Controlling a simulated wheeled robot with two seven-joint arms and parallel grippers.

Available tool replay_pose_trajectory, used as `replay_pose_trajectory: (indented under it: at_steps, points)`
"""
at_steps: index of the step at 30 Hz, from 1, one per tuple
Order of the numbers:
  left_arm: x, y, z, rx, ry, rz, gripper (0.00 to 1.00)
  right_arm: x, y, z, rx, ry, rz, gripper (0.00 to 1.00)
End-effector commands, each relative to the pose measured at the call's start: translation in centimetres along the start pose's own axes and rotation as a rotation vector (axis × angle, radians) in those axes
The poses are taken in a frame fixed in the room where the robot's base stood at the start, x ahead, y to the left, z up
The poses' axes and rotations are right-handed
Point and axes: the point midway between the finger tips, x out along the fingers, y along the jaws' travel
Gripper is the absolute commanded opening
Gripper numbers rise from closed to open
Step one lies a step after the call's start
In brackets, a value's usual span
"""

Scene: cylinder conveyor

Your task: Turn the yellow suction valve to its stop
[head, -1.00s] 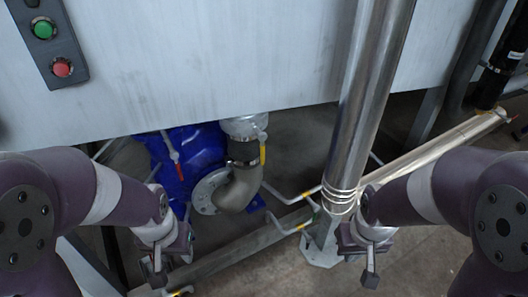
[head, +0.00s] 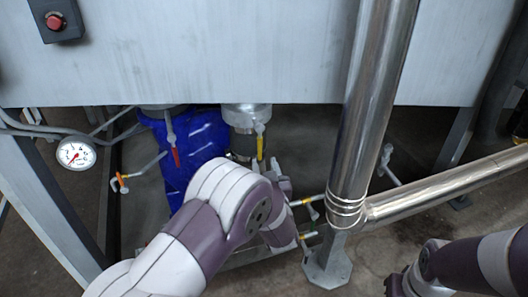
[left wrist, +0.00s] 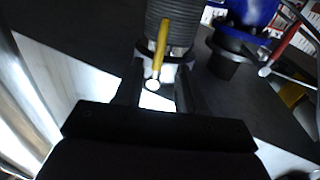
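The yellow suction valve handle (head: 260,147) hangs down below the grey panel, on a metal fitting (head: 246,115) right of the blue pump. In the left wrist view the yellow handle (left wrist: 163,45) points toward my gripper, with a pale round pivot or tip at its near end. My left gripper (head: 278,172) is just below the handle in the head view, its fingertips mostly hidden by my arm. In the left wrist view my left gripper (left wrist: 157,92) is open, its two dark fingers on either side of the pale end. My right gripper (head: 398,286) is low at the bottom right, fingers unclear.
A red-handled valve (head: 174,151) hangs left of the yellow one, before the blue pump (head: 199,140). A thick steel pipe (head: 370,110) stands to the right. A gauge (head: 76,153) is at the left. The grey panel (head: 250,55) overhangs the valves.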

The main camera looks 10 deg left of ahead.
Motion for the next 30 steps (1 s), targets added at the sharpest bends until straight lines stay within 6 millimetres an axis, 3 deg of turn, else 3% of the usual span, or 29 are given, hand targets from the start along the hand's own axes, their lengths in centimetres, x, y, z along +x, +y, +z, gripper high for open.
replay_pose_trajectory:
  at_steps: [3, 9, 14, 21, 22, 25, 30]
  points:
    - [3.2, -0.1, 0.6, -0.001, 0.002, -0.003, 0.4, 1.7, 0.0, 0.2, 0.0, -0.001, 0.0, 0.0]
    - [7.2, 0.0, 0.5, 0.0, -0.001, 0.0, 0.4, 2.9, 0.0, 0.4, 0.0, 0.0, 0.0, 0.0]
    - [8.6, 0.0, 0.2, 0.002, -0.002, 0.002, 0.4, 3.1, 0.0, 0.4, 0.0, 0.0, 0.0, 0.0]
    - [8.7, 0.0, 0.1, 0.002, -0.002, 0.003, 0.4, 3.0, 0.0, 0.4, 0.0, 0.0, 0.0, 0.0]
    - [8.7, 0.0, 0.1, 0.001, -0.002, 0.003, 0.33, 3.0, 0.0, 0.4, 0.0, 0.0, 0.0, 0.0]
    - [8.7, 0.0, 0.1, 0.001, -0.002, 0.003, 0.01, 3.1, 0.0, 0.4, 0.0, 0.0, 0.0, 0.0]
    - [8.6, 0.0, 0.1, 0.001, -0.002, 0.003, 0.0, 3.1, 0.0, 0.4, 0.0, 0.0, 0.0, 0.0]
